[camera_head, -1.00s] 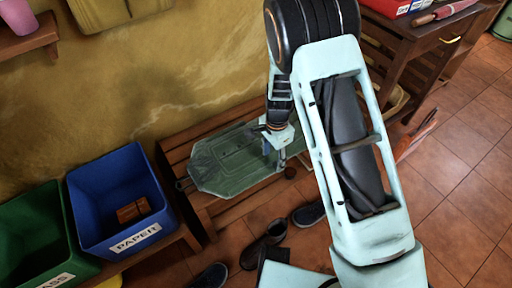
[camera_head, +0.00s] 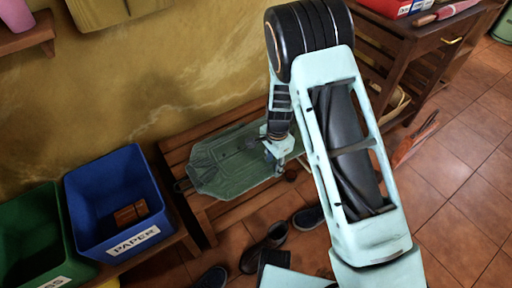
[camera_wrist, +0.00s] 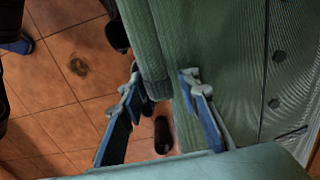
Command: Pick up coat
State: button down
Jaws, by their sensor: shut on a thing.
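The coat (camera_head: 225,165) is a flat, greenish, semi-glossy garment on the slatted wooden bench against the wall. In the wrist view, its green ribbed fabric (camera_wrist: 215,40) fills the upper middle and right. My gripper (camera_wrist: 160,88) has its two blue-padded fingers on either side of a folded edge of the coat and is shut on it. In the head view, my gripper (camera_head: 273,150) is at the coat's right end. My arm covers part of the bench and the ground to the right.
A blue PAPER bin (camera_head: 120,205) holding a brown item and a green bin (camera_head: 35,235) stand at the left. Dark shoes (camera_head: 262,248) lie on the tiled floor before the bench (camera_head: 205,220). A wooden cabinet (camera_head: 425,50) stands at the right.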

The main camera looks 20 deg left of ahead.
jog(key=shift+w+r, duration=0.1)
jog(key=shift+r, duration=0.05)
jog(key=shift+r+p, duration=0.35)
jog(key=shift+r, duration=0.15)
notch_tip(320, 180, up, 2)
jog(key=shift+r+p, duration=0.15)
jog(key=shift+p, duration=0.5)
jog(key=s+r+p, duration=0.2)
jog(key=s+r, duration=0.2)
jog(key=s, duration=0.3)
jog(key=s+d+r+p, duration=0.1)
jog(key=s+r+p, duration=0.1)
jog(key=s+r, duration=0.3)
jog(key=shift+s+r, duration=0.25)
jog(key=shift+s, duration=0.8)
jog(key=shift+w, duration=0.1)
